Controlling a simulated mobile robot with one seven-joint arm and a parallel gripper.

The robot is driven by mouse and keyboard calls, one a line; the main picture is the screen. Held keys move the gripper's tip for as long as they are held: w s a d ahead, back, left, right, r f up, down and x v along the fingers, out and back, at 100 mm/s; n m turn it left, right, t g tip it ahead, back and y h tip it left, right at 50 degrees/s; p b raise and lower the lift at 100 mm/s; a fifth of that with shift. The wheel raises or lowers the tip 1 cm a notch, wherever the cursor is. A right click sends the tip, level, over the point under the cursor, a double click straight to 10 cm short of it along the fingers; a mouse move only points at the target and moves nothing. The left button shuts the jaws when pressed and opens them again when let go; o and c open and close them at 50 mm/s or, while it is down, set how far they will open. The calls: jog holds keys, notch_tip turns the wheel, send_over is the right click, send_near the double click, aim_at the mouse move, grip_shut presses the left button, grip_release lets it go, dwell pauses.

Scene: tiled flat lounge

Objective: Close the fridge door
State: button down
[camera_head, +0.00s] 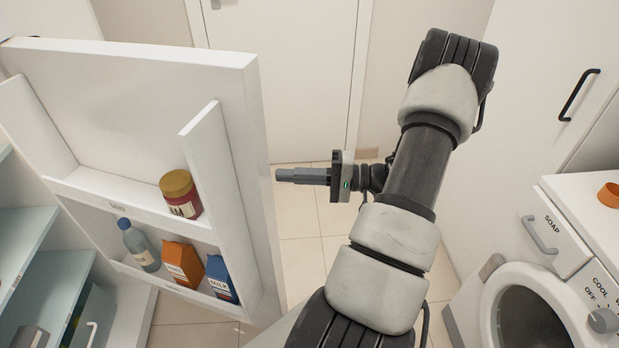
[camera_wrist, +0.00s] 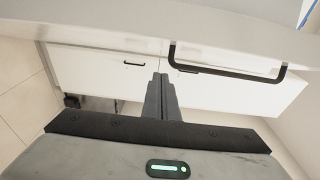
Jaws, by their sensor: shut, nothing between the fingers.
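The white fridge door (camera_head: 252,130) stands open on the left in the head view, its inner side facing me. The fridge interior (camera_head: 30,240) shows at the far left. My gripper (camera_head: 279,175) is shut and empty, pointing left, its tips beside the door's right edge in the picture. I cannot tell whether they touch. The wrist view shows the closed fingers (camera_wrist: 160,78) below a pale surface (camera_wrist: 110,25).
A washing machine (camera_head: 530,290) with a soap drawer (camera_head: 543,232) stands at the right, an orange object (camera_head: 609,195) on top. A tall white cabinet with a black handle (camera_head: 578,95) is behind it. Tiled floor (camera_head: 298,215) shows beneath my gripper. A dark bar handle (camera_wrist: 228,74) crosses the wrist view.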

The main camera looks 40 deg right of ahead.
jog(key=shift+s+a+b, duration=0.15)
jog(key=shift+s+a, duration=0.05)
jog(key=shift+a, duration=1.05)
jog(key=shift+s+a+b, duration=0.15)
jog(key=shift+s+a, duration=0.05)
jog(key=shift+a, duration=1)
